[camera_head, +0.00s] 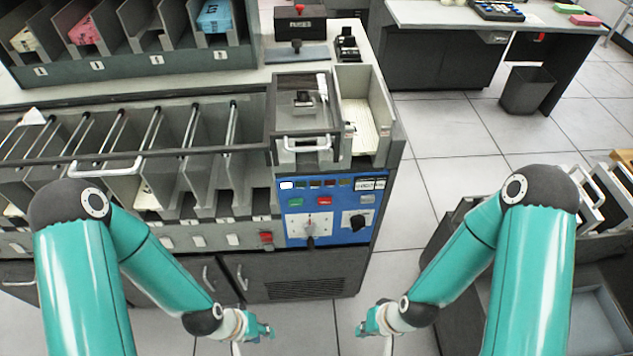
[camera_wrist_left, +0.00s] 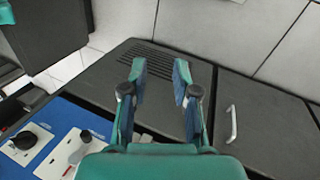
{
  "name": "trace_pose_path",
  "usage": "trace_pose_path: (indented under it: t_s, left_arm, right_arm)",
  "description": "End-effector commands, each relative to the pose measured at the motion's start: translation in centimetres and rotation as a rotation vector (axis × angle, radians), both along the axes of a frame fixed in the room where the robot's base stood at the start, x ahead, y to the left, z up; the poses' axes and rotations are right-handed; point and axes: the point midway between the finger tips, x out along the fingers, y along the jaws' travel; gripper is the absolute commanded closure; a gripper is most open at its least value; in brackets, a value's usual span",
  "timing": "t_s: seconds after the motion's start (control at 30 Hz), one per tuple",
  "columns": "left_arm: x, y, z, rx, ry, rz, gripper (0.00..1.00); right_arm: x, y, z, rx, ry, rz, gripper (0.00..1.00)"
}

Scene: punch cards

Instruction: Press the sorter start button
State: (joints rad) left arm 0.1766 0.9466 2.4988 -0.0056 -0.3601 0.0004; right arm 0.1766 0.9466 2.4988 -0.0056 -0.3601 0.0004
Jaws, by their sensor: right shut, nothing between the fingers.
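The sorter has a blue control panel (camera_head: 350,222) on its right front. A small green button (camera_head: 296,202) sits at the panel's left, with a red button (camera_head: 323,201) right of it and a black knob (camera_head: 357,222) further right. My left gripper (camera_head: 262,331) is below and left of the panel, apart from it. In the left wrist view its fingers (camera_wrist_left: 159,70) are spread and empty, with part of the blue panel (camera_wrist_left: 98,123) at lower left; the green button is not clear there. My right gripper (camera_head: 365,328) is shut and empty, below and right of the panel.
A row of sorter pockets (camera_head: 205,170) runs left of the panel, with a glass-lidded feed unit (camera_head: 302,115) above it. A dark vented cabinet front (camera_head: 310,289) lies below. A dark cart (camera_head: 585,285) stands at right.

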Motion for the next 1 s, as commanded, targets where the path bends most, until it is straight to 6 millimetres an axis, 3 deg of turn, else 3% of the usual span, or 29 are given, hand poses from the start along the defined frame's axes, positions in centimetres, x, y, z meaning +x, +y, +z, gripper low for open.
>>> trace_pose_path:
  t_s: [0.03,0.13,1.0]
  left_arm:
    - [0.00,0.00,0.00,0.000,0.000,0.000,0.84]
    - [0.00,0.00,0.00,0.000,0.000,0.000,1.00]
    - [0.00,0.00,0.00,0.000,0.000,0.000,1.00]
  right_arm:
    - [0.00,0.00,0.00,0.000,0.000,0.000,1.00]
    - [0.00,0.00,0.00,0.000,0.000,0.000,1.00]
    - [0.00,0.00,0.00,0.000,0.000,0.000,1.00]
